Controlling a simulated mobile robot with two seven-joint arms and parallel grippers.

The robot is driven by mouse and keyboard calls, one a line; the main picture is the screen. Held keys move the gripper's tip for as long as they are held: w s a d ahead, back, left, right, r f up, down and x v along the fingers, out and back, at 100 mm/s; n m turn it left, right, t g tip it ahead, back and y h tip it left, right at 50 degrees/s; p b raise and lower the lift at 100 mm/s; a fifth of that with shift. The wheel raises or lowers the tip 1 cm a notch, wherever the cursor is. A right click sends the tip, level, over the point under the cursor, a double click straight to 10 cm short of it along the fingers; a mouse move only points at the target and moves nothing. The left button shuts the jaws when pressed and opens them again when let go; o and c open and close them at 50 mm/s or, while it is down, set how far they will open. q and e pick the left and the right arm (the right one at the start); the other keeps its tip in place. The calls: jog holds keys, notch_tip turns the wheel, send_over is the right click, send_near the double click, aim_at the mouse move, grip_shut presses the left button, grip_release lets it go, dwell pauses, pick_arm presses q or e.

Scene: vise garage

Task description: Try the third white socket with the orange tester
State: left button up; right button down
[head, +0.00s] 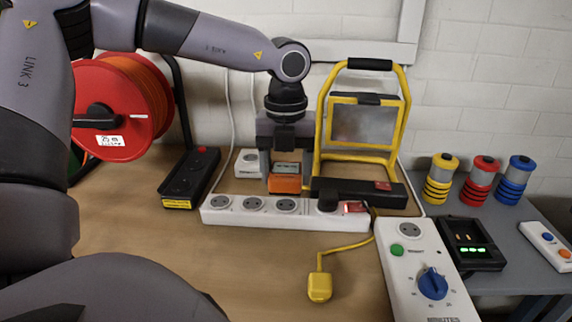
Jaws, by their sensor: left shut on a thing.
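My left gripper (287,172) points down and is shut on the orange tester (286,184), which has a grey top and sits between the two fingers. The white socket strip (272,220) lies on the bench just in front of and below the tester. Its third socket from the left (287,205) looks empty and appears just below the tester in the picture; a small gap shows between them. The first two sockets are also empty. A black plug covers the fourth, beside a red switch. The tester's underside is hidden. My right gripper is not in view.
Behind the strip are a black power strip (357,190), a yellow-framed work lamp (366,122) and a white socket box (249,163). Left stand a black strip (191,177) and a red cable reel (115,107). A yellow plug (319,287) and a timer box (425,275) lie in front.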

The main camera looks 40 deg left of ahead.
aim_at(286, 204)
pick_arm(q)
jog(key=shift+f+b, duration=0.7)
jog(key=shift+f, duration=1.05)
jog(key=shift+b, duration=0.4)
jog(key=shift+b, duration=0.3)
jog(key=shift+b, duration=0.3)
dwell(0.7)
jog(key=shift+f+b, duration=0.6)
jog(key=shift+b, duration=0.05)
jog(key=o, duration=1.6)
notch_tip(286, 204, up, 7)
jog(key=shift+r+p, duration=0.15)
jog(key=shift+p, duration=0.2)
